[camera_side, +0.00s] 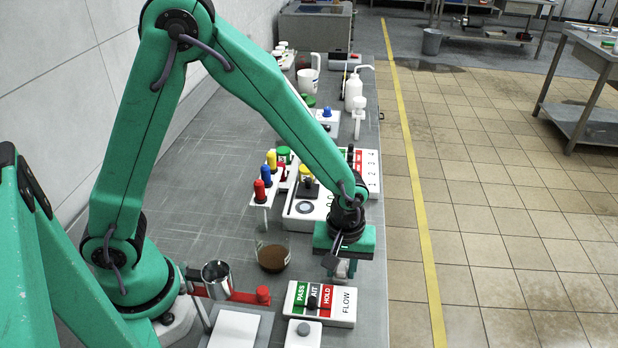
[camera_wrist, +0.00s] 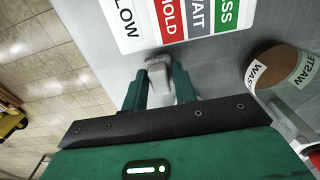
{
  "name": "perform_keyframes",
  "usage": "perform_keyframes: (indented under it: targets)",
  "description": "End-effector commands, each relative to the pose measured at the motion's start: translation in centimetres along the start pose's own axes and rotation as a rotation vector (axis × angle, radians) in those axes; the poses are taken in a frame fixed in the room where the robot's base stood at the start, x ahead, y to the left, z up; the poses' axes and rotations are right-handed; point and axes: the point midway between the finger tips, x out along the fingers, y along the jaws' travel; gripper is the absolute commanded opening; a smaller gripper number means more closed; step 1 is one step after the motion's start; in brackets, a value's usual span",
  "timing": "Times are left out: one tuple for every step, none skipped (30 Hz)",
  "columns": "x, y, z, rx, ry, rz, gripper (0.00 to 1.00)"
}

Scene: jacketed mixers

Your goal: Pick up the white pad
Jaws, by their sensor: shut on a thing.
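The white pad (camera_wrist: 158,75) is a small pale block with a greyish, rough-looking far end. In the wrist view it sits between the two fingers of my gripper (camera_wrist: 160,93), which are shut on it. In the side view my gripper (camera_side: 342,262) is low over the right edge of the bench, and the pad (camera_side: 346,268) shows only as a pale patch, mostly hidden by the fingers. I cannot tell whether the pad touches the bench.
The PASS/WAIT/HOLD flow panel (camera_side: 321,304) lies just in front of my gripper. A glass beaker of brown waste (camera_side: 272,258) stands to the left. A metal cup (camera_side: 217,280) is further left. A numbered panel (camera_side: 367,172) lies behind. The bench's right edge is close.

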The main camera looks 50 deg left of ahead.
Motion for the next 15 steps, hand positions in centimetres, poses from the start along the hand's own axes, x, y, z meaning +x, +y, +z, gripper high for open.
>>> perform_keyframes:
  targets:
    - [-0.5, 0.1, 0.0, 0.000, 0.001, 0.002, 0.07]
    - [-0.8, 0.1, 0.0, 0.000, 0.001, 0.002, 0.07]
    - [-1.2, 0.1, 0.0, 0.000, 0.001, 0.004, 0.07]
    - [-1.6, 0.1, 0.0, 0.000, 0.001, 0.004, 0.07]
    - [-2.0, 0.1, 0.0, 0.000, 0.001, 0.004, 0.07]
    - [-2.6, 0.1, 0.0, 0.000, 0.002, 0.005, 0.07]
    - [-3.1, 0.1, 0.0, 0.000, 0.002, 0.005, 0.07]
    - [-3.4, 0.0, 0.3, 0.003, 0.001, 0.004, 0.07]
    - [-3.7, -0.1, 1.2, 0.005, 0.001, 0.003, 0.07]
    - [-4.0, -0.2, 1.7, 0.005, 0.001, 0.002, 0.07]
    - [-4.3, -0.4, 2.2, 0.006, 0.001, 0.002, 0.07]
    - [-4.7, -0.5, 2.9, 0.006, 0.001, 0.003, 0.07]
    - [-5.0, -0.5, 3.4, 0.007, 0.001, 0.003, 0.07]
    - [-5.4, -0.7, 4.0, 0.006, 0.001, 0.003, 0.07]
    - [-5.8, -0.8, 4.7, 0.007, 0.000, 0.002, 0.07]
